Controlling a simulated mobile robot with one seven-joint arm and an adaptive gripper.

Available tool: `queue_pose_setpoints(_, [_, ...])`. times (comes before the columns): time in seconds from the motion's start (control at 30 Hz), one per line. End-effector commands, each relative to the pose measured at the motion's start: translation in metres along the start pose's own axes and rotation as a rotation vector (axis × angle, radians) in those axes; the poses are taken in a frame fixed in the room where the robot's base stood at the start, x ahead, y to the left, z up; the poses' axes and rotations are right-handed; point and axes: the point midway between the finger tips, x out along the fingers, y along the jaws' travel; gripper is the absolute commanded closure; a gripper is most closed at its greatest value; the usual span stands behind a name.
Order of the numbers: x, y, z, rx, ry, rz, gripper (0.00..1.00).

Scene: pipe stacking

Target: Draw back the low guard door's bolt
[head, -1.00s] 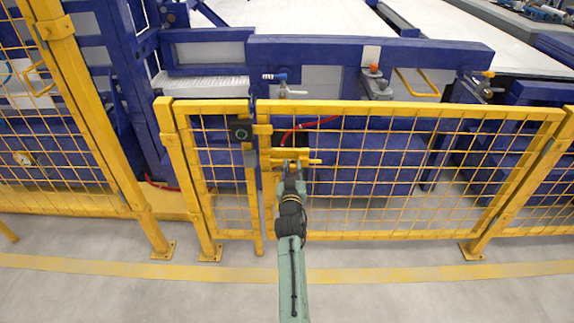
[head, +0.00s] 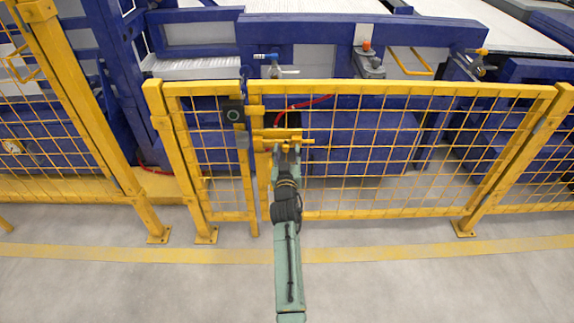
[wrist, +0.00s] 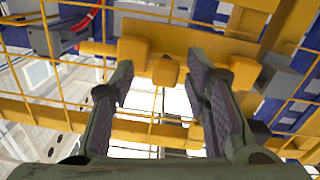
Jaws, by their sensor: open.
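The low guard door (head: 400,88) is a yellow framed mesh gate, standing shut in line with the fence. Its yellow bolt (head: 303,140) lies horizontally near the door's left upright. The bolt also shows in the wrist view, with a small squarish yellow knob (wrist: 166,71) sticking out from it. My gripper (head: 287,149) is at the bolt, reaching in from the front. In the wrist view my gripper (wrist: 160,80) is open, with one dark finger on each side of the knob. Gaps show between fingers and knob. The head view partly hides the bolt behind my gripper.
A dark box with a round ring (head: 233,114) sits on the narrow panel left of the door. Yellow fence posts (head: 85,120) stand further left. Blue machinery (head: 350,150) is behind the mesh. The grey floor (head: 420,285) in front is clear, with a yellow line.

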Motion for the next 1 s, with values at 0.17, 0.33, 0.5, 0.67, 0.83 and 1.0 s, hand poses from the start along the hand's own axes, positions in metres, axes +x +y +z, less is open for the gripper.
queue_pose_setpoints(0.17, [-0.039, 0.000, 0.002, 0.003, -0.003, 0.002, 0.57])
queue_pose_setpoints(0.33, [-0.072, 0.000, 0.001, 0.003, -0.003, 0.001, 0.57])
queue_pose_setpoints(0.5, [-0.094, 0.000, 0.001, 0.002, -0.002, 0.000, 0.57])
queue_pose_setpoints(0.67, [-0.102, 0.000, 0.000, -0.001, -0.001, 0.001, 0.57])
queue_pose_setpoints(0.83, [-0.103, 0.000, 0.000, -0.001, -0.001, 0.000, 0.57])
queue_pose_setpoints(1.0, [-0.103, 0.000, 0.000, 0.000, -0.001, 0.000, 0.57])
